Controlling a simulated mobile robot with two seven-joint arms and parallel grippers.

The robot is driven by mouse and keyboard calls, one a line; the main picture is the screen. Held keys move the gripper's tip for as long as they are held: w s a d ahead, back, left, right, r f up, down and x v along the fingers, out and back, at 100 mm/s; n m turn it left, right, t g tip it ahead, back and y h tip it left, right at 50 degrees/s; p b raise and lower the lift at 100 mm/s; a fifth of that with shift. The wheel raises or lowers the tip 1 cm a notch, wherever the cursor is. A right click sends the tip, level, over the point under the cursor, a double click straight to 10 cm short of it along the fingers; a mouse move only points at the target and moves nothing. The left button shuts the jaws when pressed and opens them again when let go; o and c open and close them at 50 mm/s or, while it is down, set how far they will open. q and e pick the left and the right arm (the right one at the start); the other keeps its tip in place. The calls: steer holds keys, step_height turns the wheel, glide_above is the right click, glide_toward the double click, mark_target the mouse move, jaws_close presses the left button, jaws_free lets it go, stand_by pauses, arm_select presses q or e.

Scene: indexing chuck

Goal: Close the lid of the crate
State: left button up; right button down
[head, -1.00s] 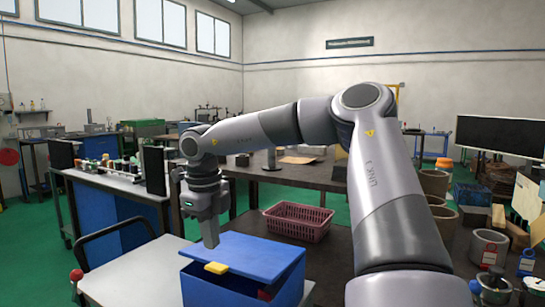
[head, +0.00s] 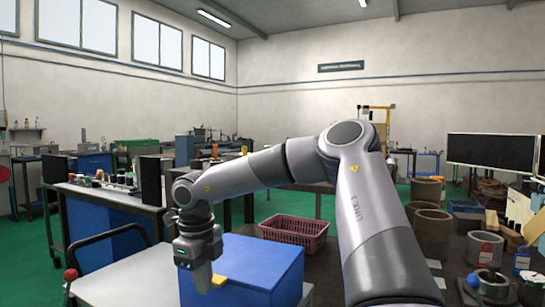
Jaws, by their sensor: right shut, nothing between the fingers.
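The blue crate (head: 288,282) stands at the bottom centre, its lower part cut off by the picture edge. Its blue lid (head: 256,258) lies over the top and looks flat, with no gap showing along the right side. A yellow tab (head: 219,281) sits on the lid's front left edge. My right gripper (head: 203,284) points down at this edge, just left of the tab. Its fingers are shut with nothing between them. I cannot tell whether they touch the lid. The crate's inside is hidden. My left gripper is out of view.
A pink basket (head: 296,229) stands behind the crate on a dark table. A pale cart top (head: 130,281) with a black handle lies to the left.

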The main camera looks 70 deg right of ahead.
steer(key=shift+d+f, duration=0.1)
stand_by(0.5)
